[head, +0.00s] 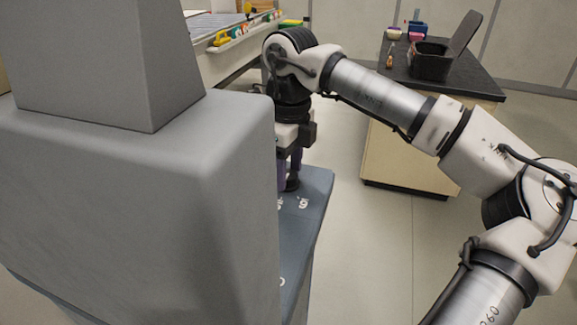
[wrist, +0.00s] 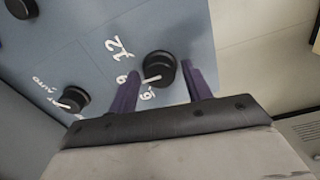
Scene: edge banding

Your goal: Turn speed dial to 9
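The speed dial (wrist: 160,66) is a round black knob with a white pointer line on a blue-grey panel (wrist: 185,25). White figures beside it include a 12 and smaller digits that are hard to read. The pointer is aimed left, toward the small digits; the exact figure is unclear. My gripper (wrist: 160,70) has purple fingers, spread apart, one on each side of the dial, with visible gaps. Whether the fingers have reached down to the dial's height is unclear. In the head view my gripper (head: 289,172) points down at the panel, and a black knob (head: 292,184) shows beside it.
Another black knob (wrist: 73,99) with white lettering is at lower left in the wrist view, and a third (wrist: 20,8) at top left. The large grey machine housing (head: 140,190) stands close on the left. A dark-topped cabinet (head: 430,75) is behind; the floor between is clear.

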